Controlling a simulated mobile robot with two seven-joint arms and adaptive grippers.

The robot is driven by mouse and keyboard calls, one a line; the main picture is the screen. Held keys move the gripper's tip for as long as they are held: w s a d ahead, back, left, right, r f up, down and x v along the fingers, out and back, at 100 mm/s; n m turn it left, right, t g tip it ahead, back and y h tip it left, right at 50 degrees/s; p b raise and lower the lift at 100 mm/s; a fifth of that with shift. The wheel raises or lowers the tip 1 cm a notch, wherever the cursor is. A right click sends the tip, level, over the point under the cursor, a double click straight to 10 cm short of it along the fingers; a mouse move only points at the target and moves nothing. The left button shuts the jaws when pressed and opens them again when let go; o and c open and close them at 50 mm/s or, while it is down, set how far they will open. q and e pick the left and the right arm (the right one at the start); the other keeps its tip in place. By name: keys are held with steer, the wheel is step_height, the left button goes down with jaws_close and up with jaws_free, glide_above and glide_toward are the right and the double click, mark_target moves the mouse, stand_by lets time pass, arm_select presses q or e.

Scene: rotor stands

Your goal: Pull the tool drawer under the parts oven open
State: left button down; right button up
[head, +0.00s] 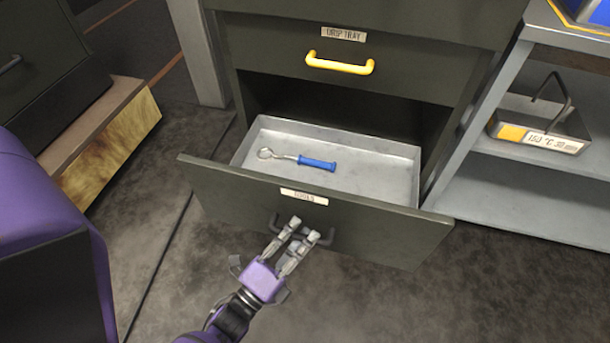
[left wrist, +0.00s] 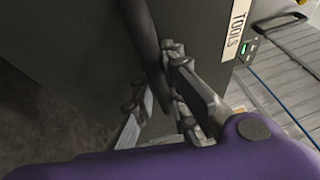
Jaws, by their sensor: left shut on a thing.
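The tool drawer (head: 370,228) is a dark grey-green drawer labelled TOOLS and stands pulled well out below the drip tray drawer. Its grey metal inside (head: 375,165) shows, with a blue-handled wrench (head: 317,163) lying in it. My left gripper (head: 304,230) is shut on the dark bar handle (head: 274,222) at the middle of the drawer front. In the left wrist view my fingers (left wrist: 155,98) close around the handle (left wrist: 148,45), and the TOOLS label (left wrist: 236,28) shows beside it. My right gripper is not in view.
The drip tray drawer with its yellow handle (head: 340,63) is shut above. A grey shelf unit (head: 520,180) with a labelled block (head: 540,135) stands close on the right. A wooden-edged box (head: 110,140) is at the left. Floor in front is clear.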

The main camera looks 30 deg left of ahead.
arm_select(q)
steer(key=shift+s, duration=0.1)
steer(key=c, duration=1.7)
jaws_free()
steer(key=v, duration=0.7)
steer(key=shift+s, duration=0.3)
